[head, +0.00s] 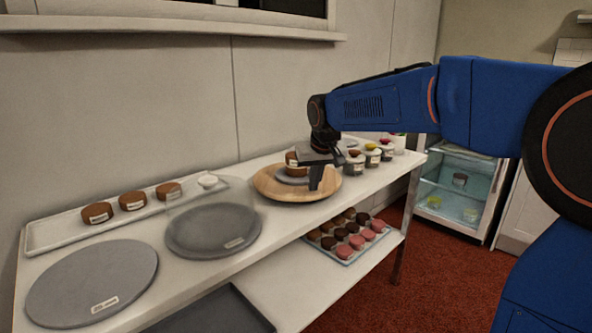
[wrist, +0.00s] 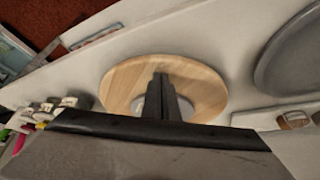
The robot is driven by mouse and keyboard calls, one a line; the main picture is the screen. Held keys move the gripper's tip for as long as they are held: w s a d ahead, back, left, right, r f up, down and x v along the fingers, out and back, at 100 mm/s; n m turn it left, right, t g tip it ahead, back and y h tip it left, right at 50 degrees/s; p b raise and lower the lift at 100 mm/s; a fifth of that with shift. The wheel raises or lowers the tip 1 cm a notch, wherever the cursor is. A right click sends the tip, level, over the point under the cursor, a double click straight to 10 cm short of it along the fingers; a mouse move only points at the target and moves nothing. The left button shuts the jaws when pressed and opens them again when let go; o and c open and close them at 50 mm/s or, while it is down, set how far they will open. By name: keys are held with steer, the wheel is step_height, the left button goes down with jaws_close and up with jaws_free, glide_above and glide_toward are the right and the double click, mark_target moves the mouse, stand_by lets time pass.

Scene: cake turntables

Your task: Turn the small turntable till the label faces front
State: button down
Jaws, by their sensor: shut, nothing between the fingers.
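A pale label shows on the cake's side; I see no label on the wooden rim. My gripper (head: 315,187) points down over the wooden turntable's front right part and partly hides it. In the wrist view, the shut, empty fingers (wrist: 160,80) lie across the wooden turntable (wrist: 124,82). I cannot tell whether they touch it. The grey disc is partly hidden behind the fingers there.
A large grey turntable (head: 90,280) and a grey one under a clear dome (head: 210,232) stand left, with labels at front right. A white tray (head: 60,234) holds cakes behind. Several jars (head: 373,156) stand right of my gripper. A lower shelf holds a cupcake tray (head: 347,257).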

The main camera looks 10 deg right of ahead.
mark_target(302, 192)
steer(key=shift+s+a, duration=0.2)
steer(key=shift+a, duration=0.6)
steer(key=shift+s+a, duration=0.15)
steer(key=shift+a, duration=0.6)
steer(key=shift+r, duration=1.4)
step_height(302, 192, up, 6)
